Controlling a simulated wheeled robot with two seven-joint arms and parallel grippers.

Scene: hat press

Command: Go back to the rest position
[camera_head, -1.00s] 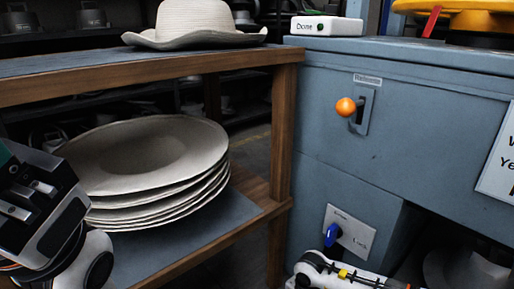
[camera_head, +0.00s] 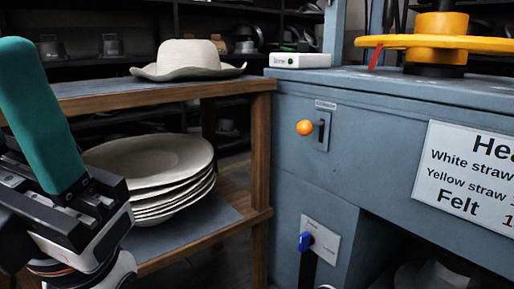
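My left gripper (camera_head: 45,125) is at the left edge, with a teal finger pointing up. Its body (camera_head: 85,225) is in front of the shelf and covers the left side of the hat stack. Only one finger shows clearly, so its opening cannot be told.
A straw hat (camera_head: 190,62) sits on the wooden shelf's top (camera_head: 110,88). Flat hat blanks (camera_head: 165,160) are stacked below. The blue-grey press cabinet (camera_head: 380,165) bears an orange-knobbed lever (camera_head: 305,128), a blue knob (camera_head: 305,241), a white box (camera_head: 300,61) and a yellow wheel (camera_head: 440,42).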

